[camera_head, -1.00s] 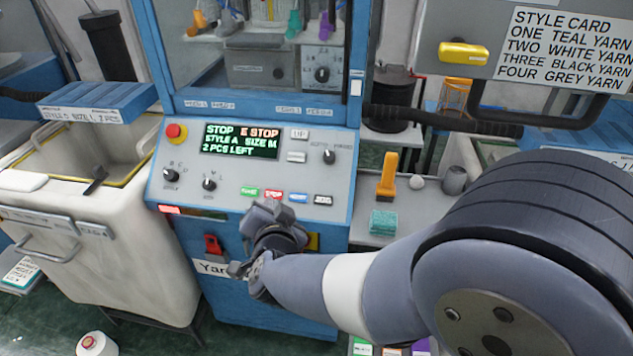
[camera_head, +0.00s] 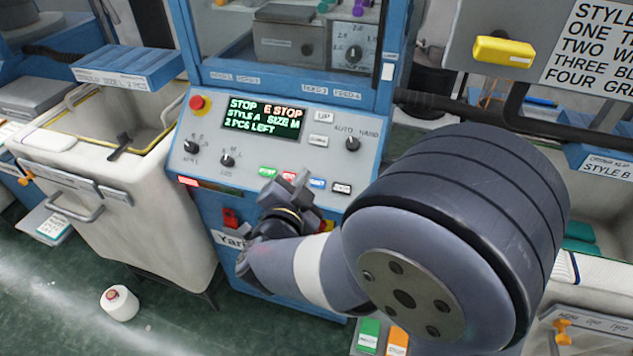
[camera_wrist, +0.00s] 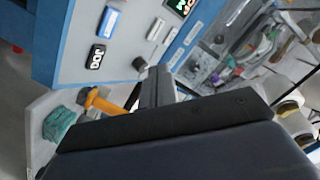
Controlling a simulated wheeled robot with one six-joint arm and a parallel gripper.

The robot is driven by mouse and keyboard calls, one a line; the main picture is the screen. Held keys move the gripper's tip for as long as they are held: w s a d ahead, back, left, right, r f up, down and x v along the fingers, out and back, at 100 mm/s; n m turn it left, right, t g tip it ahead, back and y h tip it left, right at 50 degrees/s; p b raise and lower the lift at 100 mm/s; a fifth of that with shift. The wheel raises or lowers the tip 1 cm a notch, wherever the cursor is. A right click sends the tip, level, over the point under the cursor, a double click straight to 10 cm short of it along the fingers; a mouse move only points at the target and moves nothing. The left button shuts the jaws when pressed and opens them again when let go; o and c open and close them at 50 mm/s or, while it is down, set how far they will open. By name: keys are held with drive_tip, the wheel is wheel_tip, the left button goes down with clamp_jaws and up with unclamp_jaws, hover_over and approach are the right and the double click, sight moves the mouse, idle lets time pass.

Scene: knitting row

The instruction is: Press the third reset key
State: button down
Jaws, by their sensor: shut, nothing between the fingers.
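The blue machine's control panel (camera_head: 245,160) fills the middle of the head view. Its lower edge carries a row of small keys: green (camera_head: 267,171), red (camera_head: 289,177), blue (camera_head: 317,183) and black (camera_head: 341,188). Their lettering is too small to read surely. The blue key (camera_wrist: 107,21) and black key (camera_wrist: 96,56) also show in the wrist view. My gripper (camera_head: 290,188) is shut and empty, in front of the key row, and partly overlaps the red key. I cannot tell whether it touches the panel. In the wrist view its fingers (camera_wrist: 157,86) point towards the panel.
The display (camera_head: 263,119) reads STOP, E STOP, STYLE A, SIZE M, 2 PCS LEFT. A red emergency button (camera_head: 197,103) and knobs share the panel. A white bin (camera_head: 120,205) stands left, with a yarn cone (camera_head: 120,304) on the floor. An orange-handled tool (camera_wrist: 103,102) lies near the panel in the wrist view.

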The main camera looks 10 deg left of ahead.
sight(312, 185)
drive_tip(key=shift+w+d+f+b, duration=0.1)
drive_tip(key=shift+w+f+b, duration=0.8)
drive_tip(key=shift+f, duration=0.2)
drive_tip(key=shift+w+d+f+b, duration=0.1)
drive_tip(key=shift+w+f+b, duration=0.8)
drive_tip(key=shift+f, duration=0.25)
drive_tip(key=shift+w+f+b, duration=0.85)
drive_tip(key=shift+f+b, duration=0.1)
drive_tip(key=shift+f, duration=0.15)
drive_tip(key=shift+w+f+b, duration=0.25)
drive_tip(key=shift+f+b, duration=0.05)
drive_tip(key=shift+b, duration=0.05)
drive_tip(key=shift+w+f+b, duration=0.2)
drive_tip(key=shift+f+b, duration=0.15)
drive_tip(key=shift+r, duration=0.1)
drive_tip(key=shift+s+r+p, duration=0.45)
drive_tip(key=shift+r, duration=0.1)
idle(0.4)
